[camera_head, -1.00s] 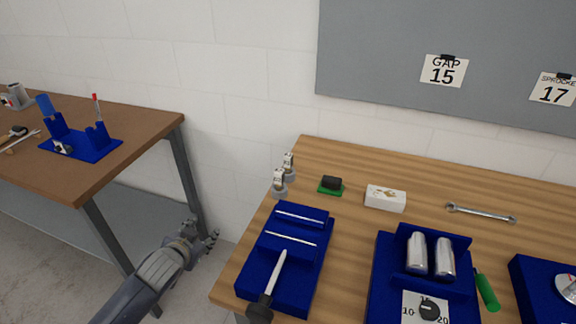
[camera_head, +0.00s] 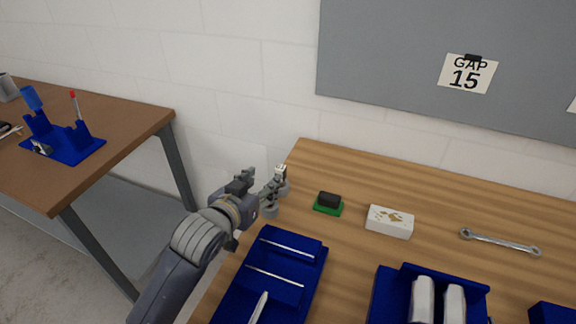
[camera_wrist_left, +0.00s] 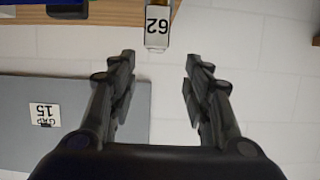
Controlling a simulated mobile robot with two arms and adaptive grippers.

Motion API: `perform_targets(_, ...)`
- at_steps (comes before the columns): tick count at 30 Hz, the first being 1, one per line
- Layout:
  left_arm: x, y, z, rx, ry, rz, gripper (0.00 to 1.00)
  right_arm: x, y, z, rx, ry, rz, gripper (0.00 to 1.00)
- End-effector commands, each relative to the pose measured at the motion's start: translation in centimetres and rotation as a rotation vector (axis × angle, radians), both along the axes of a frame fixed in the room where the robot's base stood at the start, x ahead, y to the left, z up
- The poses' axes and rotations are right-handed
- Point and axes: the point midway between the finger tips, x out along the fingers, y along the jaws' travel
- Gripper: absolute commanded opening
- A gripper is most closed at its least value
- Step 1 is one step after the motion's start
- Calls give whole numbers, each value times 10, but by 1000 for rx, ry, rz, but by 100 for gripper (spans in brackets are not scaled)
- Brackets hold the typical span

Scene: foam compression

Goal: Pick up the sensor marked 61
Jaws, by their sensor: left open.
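Two small grey sensors stand at the back left corner of the wooden table: a far one (camera_head: 281,175) and a nearer one (camera_head: 269,211) partly hidden by my gripper. Their numbers are not readable in the head view. My left gripper (camera_head: 260,181) is open and empty at the table's left edge, beside the sensors. In the left wrist view, a sensor with an upside-down label reading 62 (camera_wrist_left: 157,24) lies ahead of the gap between my open fingers (camera_wrist_left: 160,60), apart from them. I see no label reading 61. My right gripper is out of view.
A blue tray (camera_head: 253,307) stands in front of the sensors. A green-and-black block (camera_head: 328,203), a white box (camera_head: 389,221) and a wrench (camera_head: 499,242) lie to their right. The wall is behind, and a gap separates this table from the brown table (camera_head: 110,134).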

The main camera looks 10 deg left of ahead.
Motion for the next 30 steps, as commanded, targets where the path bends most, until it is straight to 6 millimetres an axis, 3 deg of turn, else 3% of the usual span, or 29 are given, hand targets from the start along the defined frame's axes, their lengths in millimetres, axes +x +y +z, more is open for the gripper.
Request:
perform_targets(5, 8, -3, -2, -5, 0, 0, 45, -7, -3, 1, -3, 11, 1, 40)
perform_targets(15, 48, -11, -18, -4, 1, 0, 45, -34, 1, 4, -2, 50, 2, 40)
perform_targets(20, 55, -13, -21, -4, 1, 0, 45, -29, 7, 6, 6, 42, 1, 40)
perform_targets(30, 90, -23, -36, -4, 1, 0, 45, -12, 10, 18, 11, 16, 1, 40)
